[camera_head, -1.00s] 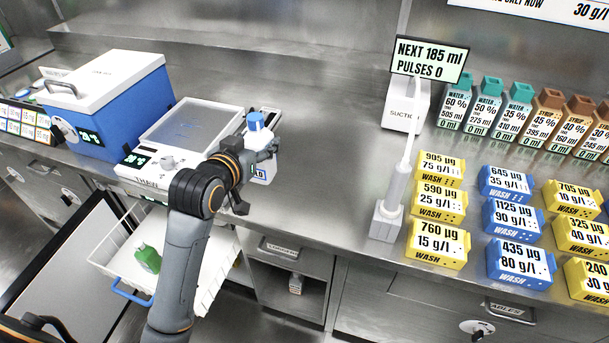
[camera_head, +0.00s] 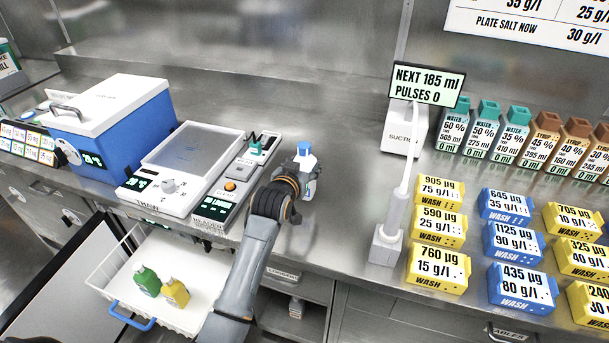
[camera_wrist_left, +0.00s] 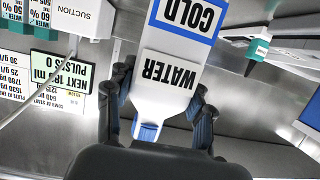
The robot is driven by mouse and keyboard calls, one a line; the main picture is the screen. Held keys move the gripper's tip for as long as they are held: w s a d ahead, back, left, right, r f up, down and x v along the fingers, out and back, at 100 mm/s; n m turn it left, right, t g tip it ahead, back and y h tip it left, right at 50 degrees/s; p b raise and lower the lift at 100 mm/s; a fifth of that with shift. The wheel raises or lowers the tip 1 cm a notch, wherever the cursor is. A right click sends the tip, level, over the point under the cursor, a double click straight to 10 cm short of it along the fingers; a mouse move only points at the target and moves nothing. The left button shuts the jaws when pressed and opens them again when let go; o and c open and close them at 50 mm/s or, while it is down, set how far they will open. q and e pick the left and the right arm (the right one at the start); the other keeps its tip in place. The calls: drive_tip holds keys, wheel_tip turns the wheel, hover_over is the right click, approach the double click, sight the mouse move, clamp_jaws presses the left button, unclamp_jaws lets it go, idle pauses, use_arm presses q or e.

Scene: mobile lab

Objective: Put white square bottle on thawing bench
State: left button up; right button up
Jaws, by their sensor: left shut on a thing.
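The white square bottle (camera_head: 309,163) has a blue cap and stays upright in my left gripper (camera_head: 300,188), above the counter to the right of the reader. In the left wrist view the bottle (camera_wrist_left: 165,75) appears upside down, with "WATER" and "COLD" on its label. The fingers of my left gripper (camera_wrist_left: 163,100) are closed on both its sides. The thawing bench (camera_head: 150,184), marked "THAW", is a white unit with a flat grey plate and a knob. It is to the left of the gripper, and its plate looks empty. My right gripper is not in view.
A reader (camera_head: 213,208) with an orange button and a green-capped item adjoins the bench. A blue box (camera_head: 120,140) with white lid stands left. A white basket (camera_head: 115,277) below holds green and yellow bottles. A suction stand (camera_head: 385,250) and yellow and blue wash blocks are right.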

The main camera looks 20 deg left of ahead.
use_arm(q)
drive_tip(key=shift+w+f, duration=0.1)
drive_tip(key=shift+f, duration=1.5)
drive_tip(key=shift+f, duration=0.15)
drive_tip(key=o, duration=1.5)
drive_tip(key=shift+c, duration=0.2)
drive_tip(key=v, duration=1.2)
